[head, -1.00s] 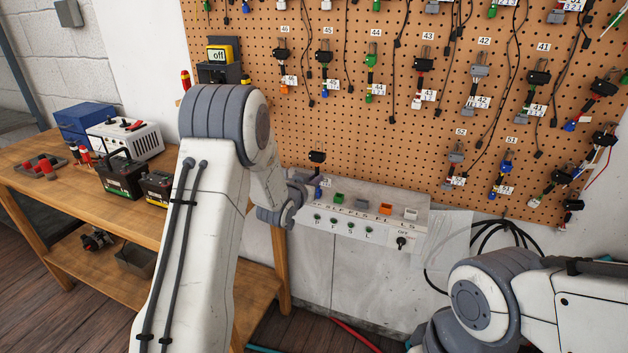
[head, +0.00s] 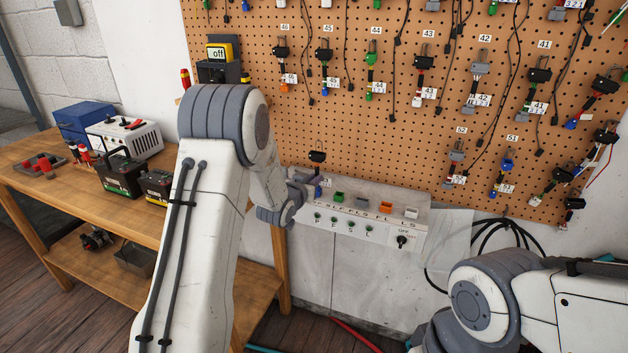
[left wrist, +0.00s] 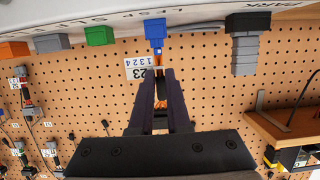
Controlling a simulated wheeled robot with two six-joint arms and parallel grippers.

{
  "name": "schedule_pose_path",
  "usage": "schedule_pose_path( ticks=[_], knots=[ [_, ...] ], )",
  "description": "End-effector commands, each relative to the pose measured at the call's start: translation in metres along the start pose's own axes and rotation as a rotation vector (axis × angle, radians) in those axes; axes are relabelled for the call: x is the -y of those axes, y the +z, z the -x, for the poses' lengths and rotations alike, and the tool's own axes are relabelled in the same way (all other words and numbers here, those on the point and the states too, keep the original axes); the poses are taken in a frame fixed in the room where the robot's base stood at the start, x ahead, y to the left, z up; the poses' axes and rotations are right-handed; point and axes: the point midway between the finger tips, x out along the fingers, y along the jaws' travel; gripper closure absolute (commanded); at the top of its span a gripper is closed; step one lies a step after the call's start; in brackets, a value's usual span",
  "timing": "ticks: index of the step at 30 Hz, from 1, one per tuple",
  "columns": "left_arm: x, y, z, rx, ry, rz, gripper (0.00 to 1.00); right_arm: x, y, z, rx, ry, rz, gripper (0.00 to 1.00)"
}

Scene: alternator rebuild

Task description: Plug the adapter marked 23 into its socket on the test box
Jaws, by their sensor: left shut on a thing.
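The adapter marked 23 is in my left gripper (left wrist: 157,82). In the left wrist view, which looks upside down, its white tag (left wrist: 140,68) reads 23 and 1324. A blue connector (left wrist: 155,30) is at the test box's socket row, in line with the adapter; I cannot tell whether plug and socket are fully joined. In the head view, the adapter's black end (head: 317,156) stands above the test box (head: 388,236). My left gripper (head: 310,180) is at the box's left end, shut on the adapter, and hides its middle. My right gripper is out of view.
Green (head: 338,197), grey (head: 362,202), orange (head: 386,208) and white (head: 411,213) sockets line the box to the right. A pegboard (head: 390,140) with hanging adapters rises behind. A wooden bench (head: 60,200) with batteries stands at left.

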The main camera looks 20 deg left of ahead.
Motion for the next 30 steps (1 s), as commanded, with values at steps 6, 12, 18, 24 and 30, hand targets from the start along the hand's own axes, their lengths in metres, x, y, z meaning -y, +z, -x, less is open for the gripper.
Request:
schedule_pose_path(
  ticks=[6,12,18,24,30],
  knots=[
    [0.000,0.000,0.000,-0.001,0.000,0.000,1.00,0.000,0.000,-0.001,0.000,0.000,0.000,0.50],
    [0.000,0.000,0.000,-0.001,0.000,0.000,0.50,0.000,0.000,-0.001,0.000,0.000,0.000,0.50],
    [0.000,0.000,0.000,0.000,0.000,0.000,0.50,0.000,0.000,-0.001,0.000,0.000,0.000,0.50],
    [0.000,0.000,0.006,-0.001,-0.001,0.000,0.50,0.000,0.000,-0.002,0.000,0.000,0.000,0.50],
    [0.001,0.001,0.039,0.000,-0.002,0.000,0.50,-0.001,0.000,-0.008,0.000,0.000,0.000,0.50]
  ],
)
